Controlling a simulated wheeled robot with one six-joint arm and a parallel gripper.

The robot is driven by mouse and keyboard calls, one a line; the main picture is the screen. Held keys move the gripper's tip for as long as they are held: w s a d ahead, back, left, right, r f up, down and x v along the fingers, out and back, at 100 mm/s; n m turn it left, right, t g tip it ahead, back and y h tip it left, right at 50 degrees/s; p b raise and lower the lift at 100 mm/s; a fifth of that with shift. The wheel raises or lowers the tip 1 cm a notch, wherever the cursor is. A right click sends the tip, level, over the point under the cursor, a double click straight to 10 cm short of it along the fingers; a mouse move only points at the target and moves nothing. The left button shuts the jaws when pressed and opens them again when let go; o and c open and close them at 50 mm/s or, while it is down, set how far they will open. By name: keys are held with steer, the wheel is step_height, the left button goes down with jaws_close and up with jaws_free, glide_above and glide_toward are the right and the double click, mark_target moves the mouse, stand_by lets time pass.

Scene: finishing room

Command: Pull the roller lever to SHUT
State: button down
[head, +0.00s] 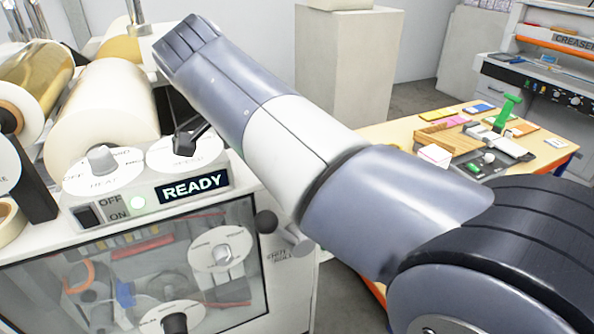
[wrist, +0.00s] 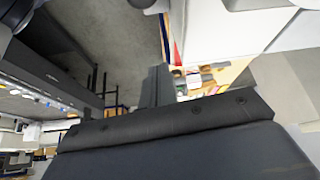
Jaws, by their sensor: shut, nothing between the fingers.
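The roller lever shows at the machine's right front corner in the head view, with a round black knob (head: 265,223) and a short grey shaft running down to the right. My arm passes just above and to the right of it. Small lettering under it is too small to read surely. My gripper shows in the wrist view (wrist: 157,85), its dark fingers shut with nothing between them. In the head view my arm hides most of the gripper. The lever cannot be made out in the wrist view, so the gap between them is unclear.
The machine has a READY display (head: 194,187), dials, large rolls (head: 100,115) and a clear front window (head: 140,270). A wooden table (head: 385,137) with coloured cards and a green-handled tool (head: 507,110) stands to the right. Grey floor lies between other furniture.

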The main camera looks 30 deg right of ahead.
steer(key=shift+a+r, duration=0.45)
steer(key=shift+a, duration=0.2)
steer(key=shift+a+r, duration=0.45)
steer(key=shift+a, duration=0.2)
steer(key=shift+d+f, duration=0.1)
steer(key=shift+d, duration=0.05)
steer(key=d+x, duration=0.1)
steer(key=x, duration=0.8)
steer(key=shift+s+r, duration=0.25)
steer(key=shift+s, duration=0.1)
steer(key=shift+d+r, duration=0.1)
